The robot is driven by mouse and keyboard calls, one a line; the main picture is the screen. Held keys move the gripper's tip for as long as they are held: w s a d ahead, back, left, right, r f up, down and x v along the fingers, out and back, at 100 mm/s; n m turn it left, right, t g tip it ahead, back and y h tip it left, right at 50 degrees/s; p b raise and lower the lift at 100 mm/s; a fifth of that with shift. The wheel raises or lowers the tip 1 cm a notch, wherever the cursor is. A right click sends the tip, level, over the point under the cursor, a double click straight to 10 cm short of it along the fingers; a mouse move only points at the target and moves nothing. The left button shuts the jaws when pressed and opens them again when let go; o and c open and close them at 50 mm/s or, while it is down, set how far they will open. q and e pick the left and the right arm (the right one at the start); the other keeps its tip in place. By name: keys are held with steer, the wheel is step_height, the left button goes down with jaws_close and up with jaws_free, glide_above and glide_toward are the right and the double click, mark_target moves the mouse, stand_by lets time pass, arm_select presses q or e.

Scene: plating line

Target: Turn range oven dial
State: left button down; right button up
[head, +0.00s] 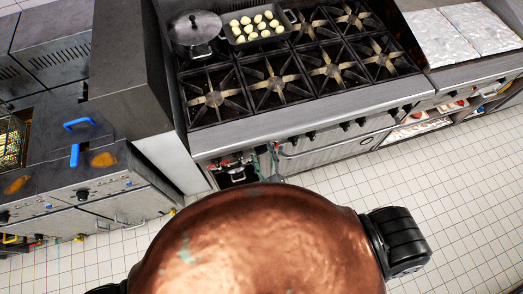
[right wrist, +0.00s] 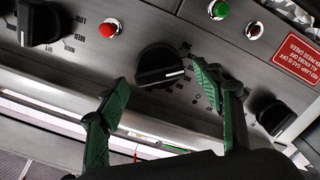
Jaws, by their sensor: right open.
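In the right wrist view a black round dial (right wrist: 158,66) with a white pointer line toward the right sits on the brushed-metal range panel. My right gripper (right wrist: 160,84) is open, its green fingers on either side of this dial. The left finger is a little below and left of the dial; the right finger is close to its right edge. I cannot tell whether either touches it. In the head view my right gripper (head: 272,158) is small and partly hidden, at the front panel of the range (head: 300,122). My left gripper is out of view.
Other black dials sit at left (right wrist: 40,22) and right (right wrist: 273,116), with red (right wrist: 109,30) and green (right wrist: 218,9) lights above. Atop the range are a lidded pot (head: 196,27) and a tray (head: 290,32) of pale pieces. Tiled floor at right (head: 460,190) is clear.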

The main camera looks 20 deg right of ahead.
mark_target(261, 149)
steer(key=shift+w+a, duration=0.1)
steer(key=shift+w, duration=1.25)
steer(key=shift+c, duration=0.4)
steer(key=c, duration=1)
